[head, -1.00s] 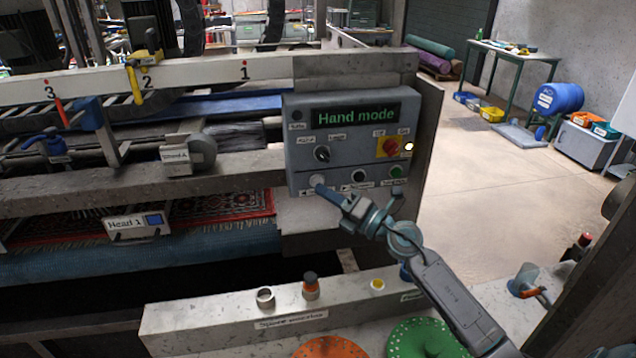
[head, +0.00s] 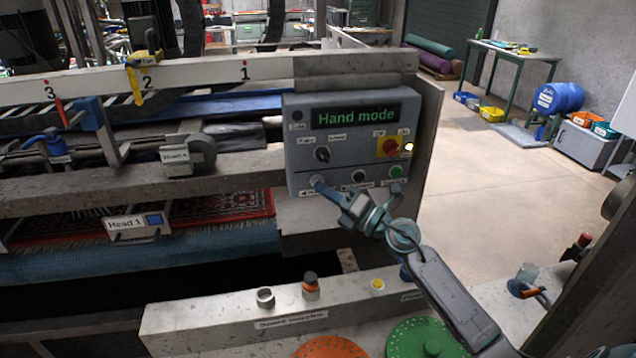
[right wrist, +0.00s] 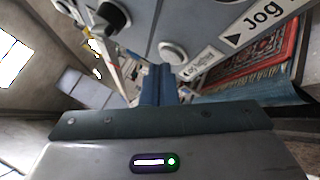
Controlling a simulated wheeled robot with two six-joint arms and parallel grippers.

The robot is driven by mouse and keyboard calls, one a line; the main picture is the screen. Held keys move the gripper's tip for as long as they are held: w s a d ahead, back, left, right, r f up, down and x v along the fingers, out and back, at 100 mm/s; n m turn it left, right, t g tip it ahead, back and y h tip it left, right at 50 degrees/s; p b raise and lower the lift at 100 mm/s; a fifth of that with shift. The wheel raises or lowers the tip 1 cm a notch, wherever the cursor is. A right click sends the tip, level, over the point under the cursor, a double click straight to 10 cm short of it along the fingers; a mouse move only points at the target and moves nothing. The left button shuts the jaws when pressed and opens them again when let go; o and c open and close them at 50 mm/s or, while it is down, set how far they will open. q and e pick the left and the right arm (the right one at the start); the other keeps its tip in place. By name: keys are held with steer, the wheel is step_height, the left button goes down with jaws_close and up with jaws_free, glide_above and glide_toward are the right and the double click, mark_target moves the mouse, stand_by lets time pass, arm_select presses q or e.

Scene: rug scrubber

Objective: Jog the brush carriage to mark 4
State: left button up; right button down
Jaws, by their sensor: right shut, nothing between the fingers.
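The grey control panel (head: 340,165) has a green-lettered screen (head: 355,115) reading "Hand mode". In the right wrist view the shut fingers (right wrist: 158,82) point toward the panel, near a pale round button (right wrist: 172,50) and a "Jog" label (right wrist: 262,22). The rail (head: 200,78) shows marks 1, 2 and 3; mark 4 is not in view. A red pointer (head: 61,112) hangs by mark 3. My left gripper is not in view.
A black knob (head: 322,154) and a red switch on a yellow plate (head: 391,147) are on the panel. A patterned rug (head: 235,204) lies under the frame.

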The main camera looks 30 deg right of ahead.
steer(key=shift+w+d, duration=0.1)
steer(key=shift+w, duration=0.25)
stand_by(1.6)
steer(key=shift+s, duration=0.15)
stand_by(1.1)
steer(key=shift+s+a+p, duration=0.2)
steer(key=shift+s+p, duration=0.1)
steer(key=shift+s, duration=0.35)
steer(key=s, duration=0.2)
steer(key=s+a+p, duration=0.1)
steer(key=s, duration=0.1)
steer(key=shift+s+a, duration=0.15)
steer(key=shift+s, duration=0.25)
steer(key=shift+f, duration=0.1)
stand_by(0.8)
